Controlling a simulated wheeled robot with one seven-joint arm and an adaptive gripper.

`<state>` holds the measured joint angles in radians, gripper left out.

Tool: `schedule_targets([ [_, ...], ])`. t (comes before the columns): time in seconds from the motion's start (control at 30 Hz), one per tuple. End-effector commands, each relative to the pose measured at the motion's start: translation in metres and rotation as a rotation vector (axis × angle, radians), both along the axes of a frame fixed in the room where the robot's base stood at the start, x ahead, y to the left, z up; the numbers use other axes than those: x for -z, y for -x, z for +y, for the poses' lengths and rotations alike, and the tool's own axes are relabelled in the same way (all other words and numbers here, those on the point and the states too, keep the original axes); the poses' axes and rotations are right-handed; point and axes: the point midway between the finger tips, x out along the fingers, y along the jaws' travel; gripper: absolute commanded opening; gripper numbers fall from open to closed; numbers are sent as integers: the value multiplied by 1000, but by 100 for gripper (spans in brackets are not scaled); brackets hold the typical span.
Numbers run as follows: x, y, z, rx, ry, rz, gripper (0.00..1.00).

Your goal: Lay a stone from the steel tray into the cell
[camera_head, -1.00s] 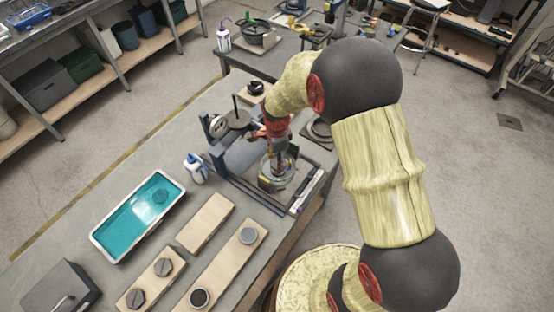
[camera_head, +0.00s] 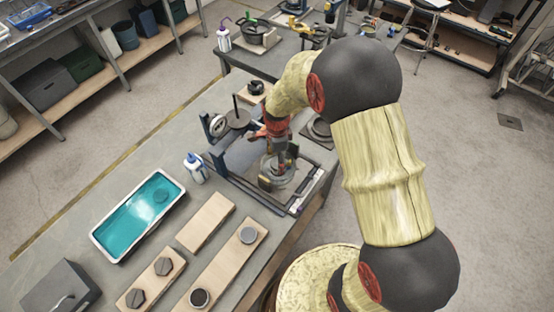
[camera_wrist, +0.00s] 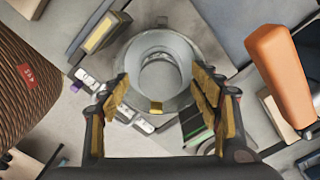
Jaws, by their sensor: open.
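The cell, a pale grey ring (camera_wrist: 162,40) on a round base, lies between my fingers in the wrist view. In the head view the cell (camera_head: 283,183) sits on the lever frame, partly hidden by my gripper. My gripper (camera_head: 279,167) is over it; in the wrist view its fingers (camera_wrist: 160,88) stand wide apart on either side. A grey round surface shows inside the ring; I cannot tell whether it is a stone or the cell's floor.
Wooden boards (camera_head: 206,222) lie in front of the tray, with hexagonal pieces (camera_head: 163,267) and round discs (camera_head: 248,235). A wash bottle (camera_head: 195,168) stands left of the frame. A grey box (camera_head: 60,288) is at the lower left. An orange part (camera_wrist: 278,75) is close on the right in the wrist view.

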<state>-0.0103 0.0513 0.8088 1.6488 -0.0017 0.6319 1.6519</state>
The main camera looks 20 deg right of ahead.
Motion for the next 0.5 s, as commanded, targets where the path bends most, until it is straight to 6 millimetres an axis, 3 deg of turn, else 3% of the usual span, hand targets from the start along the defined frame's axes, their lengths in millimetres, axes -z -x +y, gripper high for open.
schedule_targets([
  [0.27, -10, -1, 0, 0, 0, -2, 63],
  [0.5, -54, -2, 0, 0, 0, -5, 63],
])
